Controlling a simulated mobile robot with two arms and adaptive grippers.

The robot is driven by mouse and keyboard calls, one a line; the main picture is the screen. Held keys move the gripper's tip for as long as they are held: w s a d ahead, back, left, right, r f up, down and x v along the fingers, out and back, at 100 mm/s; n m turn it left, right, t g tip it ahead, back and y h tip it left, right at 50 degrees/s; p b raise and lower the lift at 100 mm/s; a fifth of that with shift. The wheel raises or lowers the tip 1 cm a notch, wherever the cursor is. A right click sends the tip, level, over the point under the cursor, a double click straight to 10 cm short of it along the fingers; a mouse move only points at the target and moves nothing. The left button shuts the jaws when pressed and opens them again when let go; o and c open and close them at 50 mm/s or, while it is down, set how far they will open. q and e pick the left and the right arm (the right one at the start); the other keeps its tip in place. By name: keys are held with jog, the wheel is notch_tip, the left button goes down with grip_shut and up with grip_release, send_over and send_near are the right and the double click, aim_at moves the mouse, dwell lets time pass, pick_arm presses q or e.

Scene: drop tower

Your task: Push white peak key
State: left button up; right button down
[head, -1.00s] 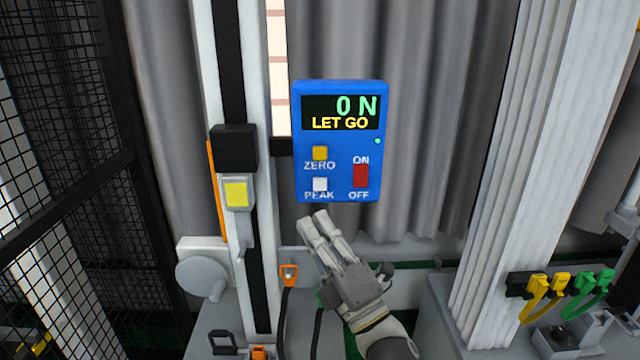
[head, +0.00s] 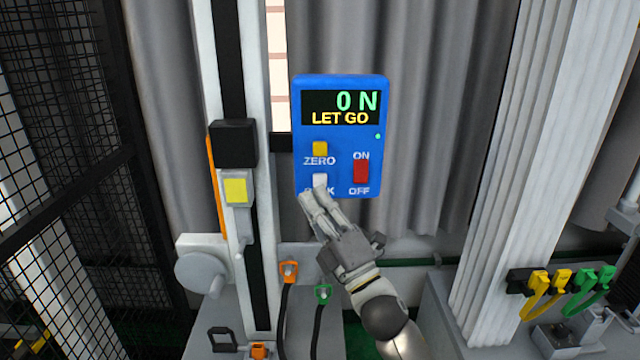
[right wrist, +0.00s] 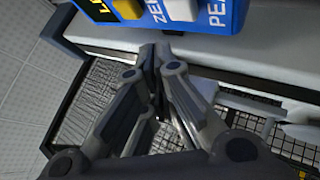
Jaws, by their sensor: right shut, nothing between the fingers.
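The white PEAK key (head: 320,180) is on the lower left of a blue meter box (head: 341,83), below the yellow ZERO key (head: 320,148). The display reads 0 N and LET GO. My right gripper (head: 312,196) is shut and empty. Its fingertips cover part of the PEAK label just below the white key; I cannot tell whether they touch the box. In the right wrist view the shut fingertips (right wrist: 155,50) are near the box edge, and the white key (right wrist: 183,10) shows above them. My left gripper is in neither view.
A red ON/OFF switch (head: 361,171) is right of the white key. A pale column with a black block (head: 234,143) stands left of the box. A white pillar (head: 515,150) stands at right.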

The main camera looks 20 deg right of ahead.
jog(key=shift+w+d, duration=0.3)
jog(key=shift+w, duration=0.65)
dwell(0.8)
jog(key=shift+w+d, duration=0.1)
jog(key=shift+w, duration=0.3)
jog(key=shift+w+d+b, duration=0.15)
jog(key=shift+w+b, duration=0.3)
jog(key=shift+w, duration=0.05)
dwell(0.6)
jog(key=shift+s, duration=0.1)
jog(key=shift+s+a, duration=0.25)
jog(key=shift+s, duration=0.55)
jog(key=s, duration=0.2)
jog(key=s+a+p, duration=0.1)
jog(key=s, duration=0.1)
jog(key=shift+s+a, duration=0.2)
jog(key=shift+s, duration=0.2)
